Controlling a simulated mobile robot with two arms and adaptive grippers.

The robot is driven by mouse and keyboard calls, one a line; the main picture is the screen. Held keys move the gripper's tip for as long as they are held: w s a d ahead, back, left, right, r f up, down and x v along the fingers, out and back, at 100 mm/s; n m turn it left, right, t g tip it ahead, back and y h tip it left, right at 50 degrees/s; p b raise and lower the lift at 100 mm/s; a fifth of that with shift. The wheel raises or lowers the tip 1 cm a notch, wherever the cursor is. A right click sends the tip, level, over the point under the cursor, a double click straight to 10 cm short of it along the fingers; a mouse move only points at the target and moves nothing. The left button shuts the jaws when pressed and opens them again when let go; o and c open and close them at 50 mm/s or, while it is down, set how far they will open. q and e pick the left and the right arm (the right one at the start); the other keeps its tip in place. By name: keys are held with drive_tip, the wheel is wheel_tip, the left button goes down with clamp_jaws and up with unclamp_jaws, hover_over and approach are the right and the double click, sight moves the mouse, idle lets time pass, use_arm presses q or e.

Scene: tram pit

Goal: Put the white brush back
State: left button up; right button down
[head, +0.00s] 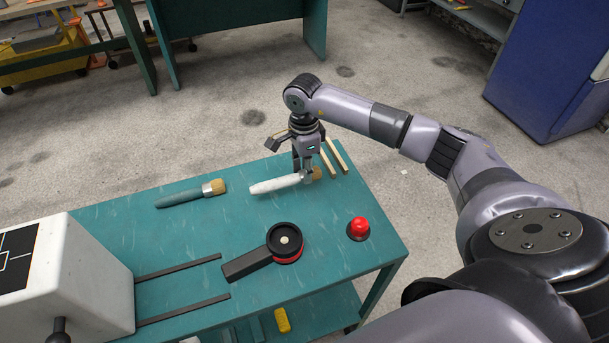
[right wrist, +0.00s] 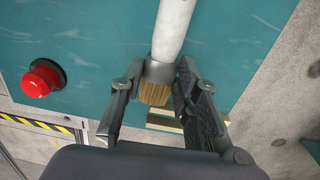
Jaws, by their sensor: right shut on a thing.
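The white brush (head: 274,185) is at the far right part of the teal table, its white handle pointing left and its bristle end to the right. My right gripper (head: 307,177) is shut on the brush near its metal collar, from above. In the right wrist view the fingers (right wrist: 157,88) stand on both sides of the collar, with the white handle (right wrist: 173,28) running up and the tan bristles (right wrist: 154,94) between them. I cannot tell whether the brush touches the table. My left gripper is not in view.
A teal-handled brush (head: 184,195) lies to the left. Two wooden strips (head: 335,155) lie beside my gripper at the table edge. A red button (head: 358,228), a black round tool (head: 284,242), dark rails (head: 180,267) and a white box (head: 75,270) occupy the front and left.

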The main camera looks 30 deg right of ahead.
wheel_tip(320, 180, down, 3)
drive_tip(key=shift+s+f+p, duration=0.1)
drive_tip(key=shift+f+p, duration=0.05)
drive_tip(key=shift+p, duration=0.25)
drive_tip(key=shift+f, duration=0.3)
drive_tip(key=c, duration=1.2)
unclamp_jaws()
drive_tip(key=shift+f, duration=0.1)
